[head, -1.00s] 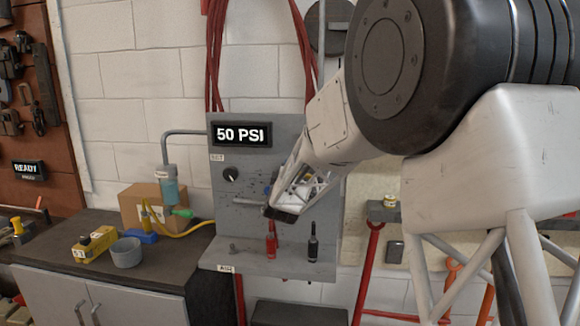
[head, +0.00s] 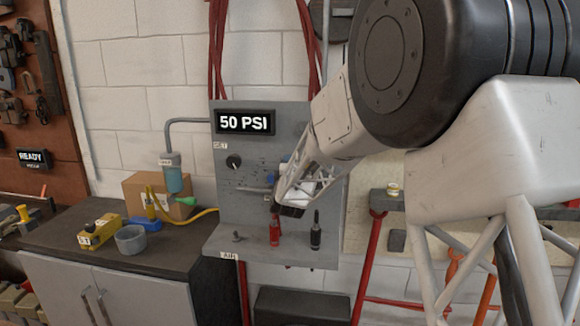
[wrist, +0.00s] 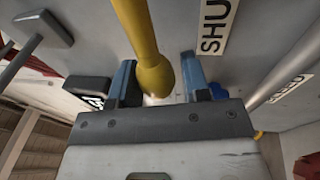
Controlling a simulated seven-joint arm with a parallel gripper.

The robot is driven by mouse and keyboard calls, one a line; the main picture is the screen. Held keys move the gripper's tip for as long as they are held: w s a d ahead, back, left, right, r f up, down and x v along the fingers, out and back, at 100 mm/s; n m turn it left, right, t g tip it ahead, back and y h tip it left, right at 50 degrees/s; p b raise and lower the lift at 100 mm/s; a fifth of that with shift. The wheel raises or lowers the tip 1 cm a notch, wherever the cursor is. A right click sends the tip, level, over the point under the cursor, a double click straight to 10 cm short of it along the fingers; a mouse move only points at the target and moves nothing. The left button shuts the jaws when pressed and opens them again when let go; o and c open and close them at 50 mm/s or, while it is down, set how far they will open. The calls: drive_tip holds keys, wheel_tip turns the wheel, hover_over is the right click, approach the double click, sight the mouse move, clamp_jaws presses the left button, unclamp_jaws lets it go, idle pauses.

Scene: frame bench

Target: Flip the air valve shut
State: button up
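The air valve's yellow lever (wrist: 152,45) shows in the wrist view, with a rounded knob at its near end. A label beginning "SHU" (wrist: 213,28) is on the grey panel to its right. My gripper (wrist: 158,82) is open, with its two blue fingers on either side of the knob. I cannot tell whether either finger touches it. In the head view my gripper (head: 291,209) is close to the grey panel (head: 226,205), below and right of the "50 PSI" display (head: 245,122). The lever is hidden there behind my gripper and arm.
A red-handled tool (head: 275,232) and a black-handled tool (head: 315,236) stand on the panel's shelf just below my gripper. A black knob (head: 233,162) is on the panel. A grey pipe (wrist: 282,88) runs to the right in the wrist view. A workbench with small items is left.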

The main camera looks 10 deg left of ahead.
drive_tip(key=shift+o, duration=1.4)
drive_tip(key=v, duration=0.7)
drive_tip(key=shift+s, duration=0.35)
drive_tip(key=shift+d, duration=0.1)
